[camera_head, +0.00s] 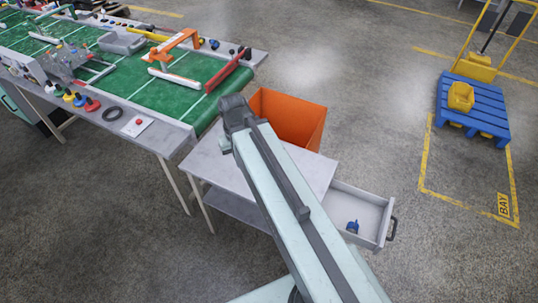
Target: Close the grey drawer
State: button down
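The grey drawer (356,206) stands pulled out to the right from a small grey side table (315,168). Its dark handle (392,229) is on the right-hand front panel. A small blue object (352,226) lies inside on the drawer floor. My arm reaches up and left across the side table, hiding part of it and the drawer's near left side. The fingers of my gripper cannot be made out, so its state is not shown.
An orange bin (289,118) stands behind the side table. A long green-topped bench (150,100) with tools is at left. A blue pallet (472,106) holding a yellow container (461,97) is at right. Floor right of the drawer is clear.

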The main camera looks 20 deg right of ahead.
aim_at(344, 203)
jog(key=k, duration=0.5)
jog(key=u, duration=1.6)
jog(key=k, duration=1.65)
jog(key=z, duration=1.85)
jog(key=i, duration=1)
jog(key=u, duration=0.05)
